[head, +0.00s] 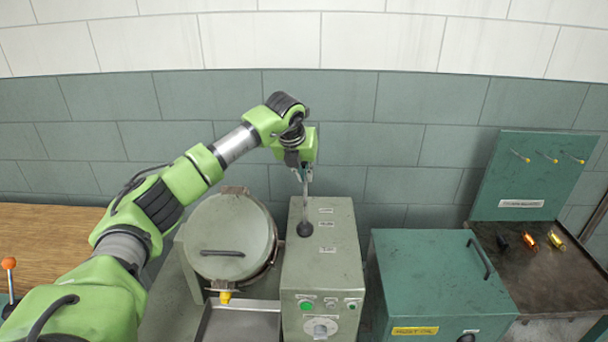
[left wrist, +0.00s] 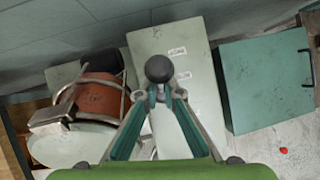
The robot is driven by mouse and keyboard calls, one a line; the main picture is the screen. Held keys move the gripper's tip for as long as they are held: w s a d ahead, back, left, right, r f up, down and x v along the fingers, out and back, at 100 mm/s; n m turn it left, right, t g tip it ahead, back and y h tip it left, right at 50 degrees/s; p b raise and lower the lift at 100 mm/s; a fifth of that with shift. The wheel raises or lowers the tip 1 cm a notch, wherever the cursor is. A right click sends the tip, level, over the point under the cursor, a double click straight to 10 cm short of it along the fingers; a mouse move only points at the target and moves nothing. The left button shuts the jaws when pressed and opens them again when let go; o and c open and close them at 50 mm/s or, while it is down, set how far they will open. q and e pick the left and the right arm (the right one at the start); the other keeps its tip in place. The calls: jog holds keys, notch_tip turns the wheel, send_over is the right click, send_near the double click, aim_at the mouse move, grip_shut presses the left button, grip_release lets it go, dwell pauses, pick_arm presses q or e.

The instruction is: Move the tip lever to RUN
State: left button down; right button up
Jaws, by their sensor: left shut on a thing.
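The tip lever (head: 307,205) is a thin metal rod rising from a round black base (head: 305,229) on top of the grey-green control box (head: 345,262). My left gripper (head: 304,174) reaches over the box from the left and is shut on the lever's upper end. The fingers hide the grip. In the left wrist view, the fingers (left wrist: 161,93) come together just below a round black part (left wrist: 159,69) beside the labels. Small labels (head: 327,224) run along the box top, too small to read. My right gripper is not in view.
A round lidded drum (head: 230,235) stands left of the box, above a metal tray (head: 240,322). A green cabinet (head: 440,275) stands to the right. A workbench (head: 550,285) with small coloured parts is at far right. A tiled wall is close behind.

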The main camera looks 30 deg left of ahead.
pick_arm(q)
jog(key=shift+w+r, duration=0.3)
jog(key=shift+r, duration=0.35)
jog(key=c, duration=2.1)
grip_release()
jog(key=o, duration=0.3)
jog(key=shift+s+d, duration=0.1)
jog(key=shift+d, duration=0.15)
jog(key=shift+f, duration=0.15)
jog(key=shift+s, duration=0.1)
jog(key=v, duration=1.2)
jog(key=shift+s, duration=0.1)
